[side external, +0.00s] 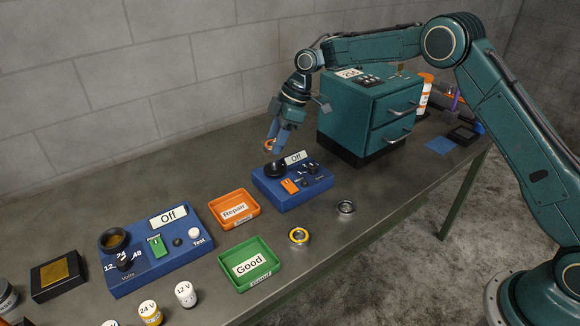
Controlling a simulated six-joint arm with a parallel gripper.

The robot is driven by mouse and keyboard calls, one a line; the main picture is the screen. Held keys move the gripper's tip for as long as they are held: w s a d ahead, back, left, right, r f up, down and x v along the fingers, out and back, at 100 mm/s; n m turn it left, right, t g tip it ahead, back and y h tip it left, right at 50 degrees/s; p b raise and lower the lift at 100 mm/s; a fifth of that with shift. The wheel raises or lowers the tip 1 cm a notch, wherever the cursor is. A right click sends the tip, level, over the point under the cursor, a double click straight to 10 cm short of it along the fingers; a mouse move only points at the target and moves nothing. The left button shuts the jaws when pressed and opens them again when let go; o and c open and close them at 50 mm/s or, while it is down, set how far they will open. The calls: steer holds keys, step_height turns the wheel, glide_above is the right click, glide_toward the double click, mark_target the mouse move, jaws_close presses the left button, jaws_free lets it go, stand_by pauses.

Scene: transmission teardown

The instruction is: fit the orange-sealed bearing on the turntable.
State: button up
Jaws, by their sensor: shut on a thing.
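My gripper (272,144) is shut on the orange-sealed bearing (268,146), a small ring with an orange tint. It holds the bearing above the turntable (275,169), a black disc on the left part of a blue box (291,189). The bearing appears apart from the disc, with a gap between them. The box has a display (295,157) reading "Off", an orange switch (290,186) and small dark knobs. The fingertips are small in this view, so the exact grip on the ring is hard to see.
A yellow-ringed bearing (299,236) and a grey bearing (346,207) lie on the bench. An orange "Repair" tray (252,199) and a green "Good" tray (273,281) stand left of them. A teal drawer cabinet (350,122) stands close to the right of my gripper. A blue tester (176,257) is left.

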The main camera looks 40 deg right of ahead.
mark_target(278, 168)
steer(key=shift+f, duration=1.55)
steer(key=shift+f, duration=1.5)
stand_by(1.5)
steer(key=o, duration=1.5)
steer(key=shift+o, duration=0.2)
steer(key=shift+r, duration=0.15)
step_height(278, 168, up, 7)
stand_by(0.4)
stand_by(0.4)
